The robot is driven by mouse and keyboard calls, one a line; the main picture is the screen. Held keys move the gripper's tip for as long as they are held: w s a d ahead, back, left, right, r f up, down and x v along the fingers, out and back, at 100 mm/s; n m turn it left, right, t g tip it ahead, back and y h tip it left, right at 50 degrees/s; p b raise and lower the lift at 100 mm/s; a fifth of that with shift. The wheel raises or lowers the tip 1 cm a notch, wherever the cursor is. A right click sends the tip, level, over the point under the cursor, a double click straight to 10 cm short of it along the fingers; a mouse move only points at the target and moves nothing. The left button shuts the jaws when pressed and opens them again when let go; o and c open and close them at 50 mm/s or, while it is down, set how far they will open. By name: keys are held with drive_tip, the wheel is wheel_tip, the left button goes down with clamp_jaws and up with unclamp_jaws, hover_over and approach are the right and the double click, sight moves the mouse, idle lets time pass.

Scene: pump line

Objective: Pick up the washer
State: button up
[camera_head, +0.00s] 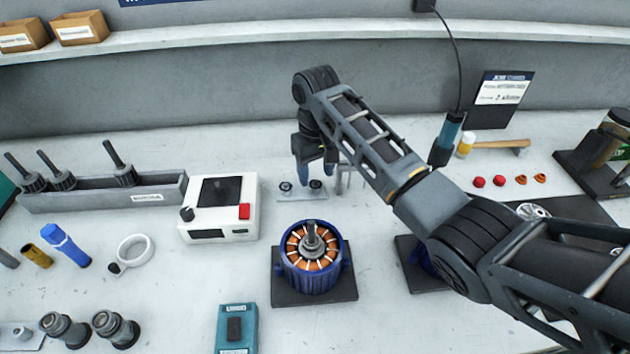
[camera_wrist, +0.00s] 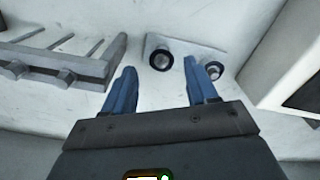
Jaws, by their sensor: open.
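Two small dark rings, which look like washers, sit on a pale plate (camera_head: 288,196) in the middle of the bench. The left ring (camera_head: 286,186) and right ring (camera_head: 315,184) show in the head view. My gripper (camera_head: 315,176) is open above the plate, with its blue fingers pointing down. In the wrist view one ring (camera_wrist: 160,60) appears between the fingertips, and the other ring (camera_wrist: 213,70) is partly hidden by the right finger. Nothing is held. I cannot tell how far the fingertips are above the plate.
A metal rack with pegs (camera_wrist: 62,62) stands close beside the plate. A white instrument box (camera_head: 218,207) is to the left. A blue motor stator (camera_head: 312,262) on a dark base is in front. A hanging screwdriver (camera_head: 447,138) is to the right. Bare bench lies behind the plate.

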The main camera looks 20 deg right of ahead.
drive_tip(key=shift+f, duration=0.75)
drive_tip(key=shift+f, duration=0.25)
drive_tip(key=c, duration=0.9)
